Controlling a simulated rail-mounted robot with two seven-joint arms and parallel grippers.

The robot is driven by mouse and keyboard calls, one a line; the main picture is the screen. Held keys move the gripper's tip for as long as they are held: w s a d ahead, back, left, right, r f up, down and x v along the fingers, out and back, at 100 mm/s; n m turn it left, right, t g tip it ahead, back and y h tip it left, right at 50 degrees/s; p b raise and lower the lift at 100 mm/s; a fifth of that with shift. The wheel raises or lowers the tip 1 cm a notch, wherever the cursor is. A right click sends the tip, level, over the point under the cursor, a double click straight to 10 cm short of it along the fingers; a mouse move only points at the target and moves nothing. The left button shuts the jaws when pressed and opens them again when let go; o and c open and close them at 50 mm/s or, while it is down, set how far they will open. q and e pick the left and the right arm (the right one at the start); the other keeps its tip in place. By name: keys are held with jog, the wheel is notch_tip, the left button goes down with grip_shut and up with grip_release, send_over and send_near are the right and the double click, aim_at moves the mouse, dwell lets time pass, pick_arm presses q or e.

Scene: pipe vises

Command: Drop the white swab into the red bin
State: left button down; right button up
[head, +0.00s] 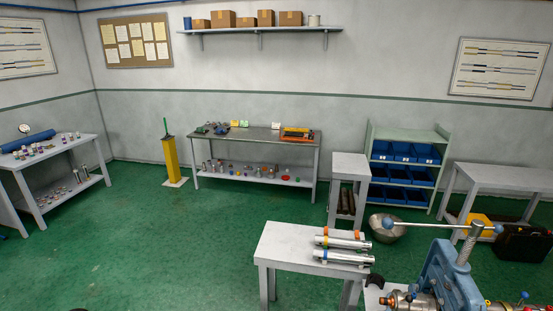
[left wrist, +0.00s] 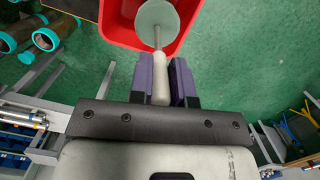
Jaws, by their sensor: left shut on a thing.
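In the left wrist view, my left gripper (left wrist: 161,68) has its dark purple fingers shut on the handle of the white swab (left wrist: 160,84). The swab points away from the gripper, with a thin rod and a round pale disc at its far end. The disc shows over the opening of the red bin (left wrist: 117,26) at the top of that view. How far it is above the bin, I cannot tell. Part of the bin is cut off by the picture edge. Neither gripper nor the bin shows clearly in the head view. My right gripper is not in view.
Pipes with teal ends (left wrist: 22,28) lie left of the bin in the left wrist view. In the head view, a small table (head: 285,245) carries steel pipes, with a blue vise (head: 448,275) at its right. A metal bowl (head: 387,228) stands on the floor. Green floor is open at left.

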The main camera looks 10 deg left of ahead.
pick_arm(q)
jog(key=c, duration=1)
grip_release()
jog(key=shift+r, duration=0.1)
jog(key=r, duration=0.4)
jog(key=w+r+b, duration=0.1)
jog(key=r, duration=0.4)
jog(key=w+r+b, duration=0.1)
jog(key=r, duration=0.3)
jog(key=shift+a+r, duration=0.25)
